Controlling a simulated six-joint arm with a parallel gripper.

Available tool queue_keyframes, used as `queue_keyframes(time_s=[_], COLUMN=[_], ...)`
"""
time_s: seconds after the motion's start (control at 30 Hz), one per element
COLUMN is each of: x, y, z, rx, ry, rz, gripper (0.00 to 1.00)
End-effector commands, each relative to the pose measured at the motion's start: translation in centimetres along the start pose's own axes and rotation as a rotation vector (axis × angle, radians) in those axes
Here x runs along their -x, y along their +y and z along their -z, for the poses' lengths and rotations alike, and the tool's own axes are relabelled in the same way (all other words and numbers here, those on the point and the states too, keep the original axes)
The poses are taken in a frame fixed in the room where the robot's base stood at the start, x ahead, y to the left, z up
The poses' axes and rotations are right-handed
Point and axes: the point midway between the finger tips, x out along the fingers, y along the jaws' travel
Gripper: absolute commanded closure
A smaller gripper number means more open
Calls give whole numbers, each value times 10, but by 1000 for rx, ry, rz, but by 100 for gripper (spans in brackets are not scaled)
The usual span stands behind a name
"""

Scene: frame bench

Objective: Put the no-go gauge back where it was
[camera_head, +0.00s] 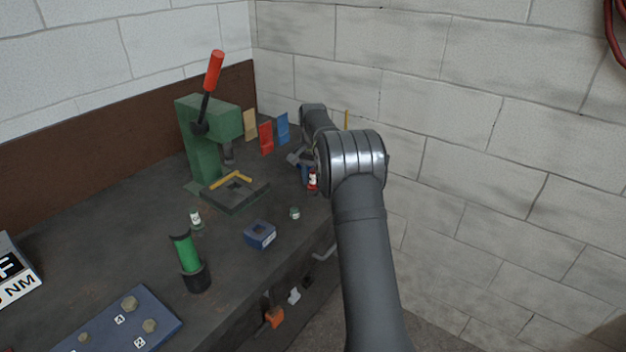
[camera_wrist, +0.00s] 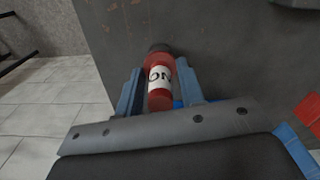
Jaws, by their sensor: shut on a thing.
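The no-go gauge is a red cylinder with a white lettered label and a dark end (camera_wrist: 159,82). It sits between the blue fingers of my gripper (camera_wrist: 160,88), which is shut on it. In the head view the gauge (camera_head: 312,181) shows as a small red and white piece at the right end of the bench, beside my gripper (camera_head: 304,168). My arm hides part of the gripper there. I cannot tell whether the gauge touches the bench top.
A blue block with a square opening (camera_head: 260,235) and a small pale-topped cylinder (camera_head: 294,213) stand near the front edge. A green press (camera_head: 200,140) with a red handle stands behind. Red (camera_head: 266,138), tan and blue panels stand behind my gripper. A wall is close right.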

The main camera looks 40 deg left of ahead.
Motion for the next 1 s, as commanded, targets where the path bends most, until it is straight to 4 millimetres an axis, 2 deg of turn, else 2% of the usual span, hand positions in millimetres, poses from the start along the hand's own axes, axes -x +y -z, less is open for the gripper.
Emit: queue_keyframes(time_s=[0.37, 0.4, 0.5, 0.83, 1.0], x=[-6, -7, -6, -3, 20], y=[0, 0, 0, 0, 0], z=[0, 0, 0, 0, 1], rx=[0, 0, 0, 0, 0], ry=[0, 0, 0, 2, 4], rz=[0, 0, 0, 1, 2], gripper=[91, 61, 43, 43, 43])
